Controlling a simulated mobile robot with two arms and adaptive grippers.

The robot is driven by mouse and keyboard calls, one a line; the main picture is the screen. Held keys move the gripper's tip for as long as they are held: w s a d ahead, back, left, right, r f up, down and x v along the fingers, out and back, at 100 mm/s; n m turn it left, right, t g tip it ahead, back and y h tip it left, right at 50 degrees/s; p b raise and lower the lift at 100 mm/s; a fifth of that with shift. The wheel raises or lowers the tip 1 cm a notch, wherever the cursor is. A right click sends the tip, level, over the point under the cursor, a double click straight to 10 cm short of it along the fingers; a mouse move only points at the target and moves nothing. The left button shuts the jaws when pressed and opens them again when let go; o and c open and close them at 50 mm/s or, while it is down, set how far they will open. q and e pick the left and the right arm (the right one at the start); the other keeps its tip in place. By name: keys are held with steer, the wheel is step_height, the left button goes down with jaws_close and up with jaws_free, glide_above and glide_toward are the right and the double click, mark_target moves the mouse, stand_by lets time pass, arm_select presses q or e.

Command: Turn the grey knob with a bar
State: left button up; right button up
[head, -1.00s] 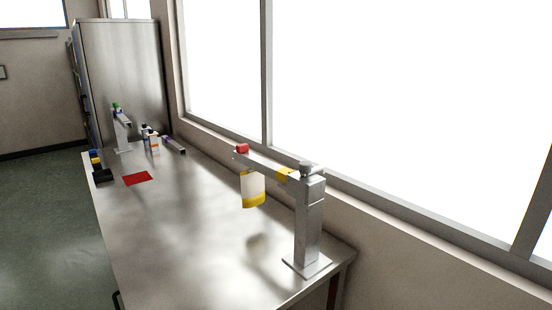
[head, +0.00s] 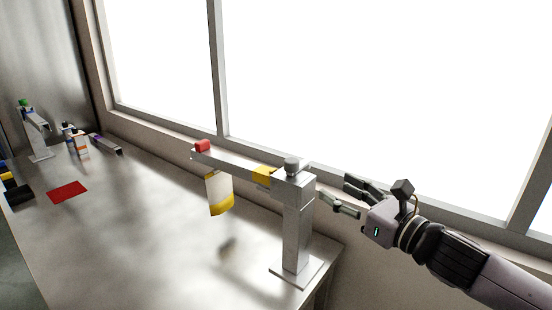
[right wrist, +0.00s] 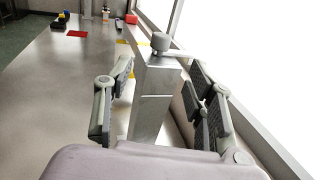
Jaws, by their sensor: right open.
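The grey knob (head: 292,164) sits on top of a metal post (head: 297,225) near the right end of the table. A short bar shows at the knob's side. My right gripper (head: 342,196) is open and empty, to the right of the post. In the right wrist view the knob (right wrist: 160,41) and post lie ahead between the open fingers (right wrist: 160,95), apart from them. My left gripper is out of view.
The window ledge (head: 160,135) runs along the table's far side. A red mat (head: 67,191), small bottles (head: 80,143) and a second metal stand (head: 36,135) with a green piece are at the left. The middle of the table (head: 140,230) is clear.

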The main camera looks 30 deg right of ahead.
steer(key=b, duration=0.2)
glide_toward(297, 163)
steer(key=w, duration=0.3)
steer(key=shift+w+a, duration=0.15)
steer(key=shift+w, duration=0.6)
steer(key=shift+w+a, duration=0.2)
steer(key=shift+w, duration=0.6)
steer(key=shift+w+d, duration=0.1)
steer(key=shift+w, duration=0.4)
steer(key=shift+w+r+p, duration=0.1)
steer(key=shift+w+p, duration=0.6)
steer(key=shift+w, duration=0.4)
steer(key=shift+w+p, duration=0.3)
steer(key=shift+w, duration=0.1)
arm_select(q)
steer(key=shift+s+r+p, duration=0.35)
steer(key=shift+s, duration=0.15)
arm_select(e)
steer(key=shift+w+a+f, duration=0.15)
steer(key=shift+w, duration=0.3)
steer(key=shift+w+a+f, duration=0.1)
steer(key=shift+w+a, duration=0.1)
steer(key=shift+w, duration=0.3)
steer(key=shift+c, duration=0.4)
jaws_close()
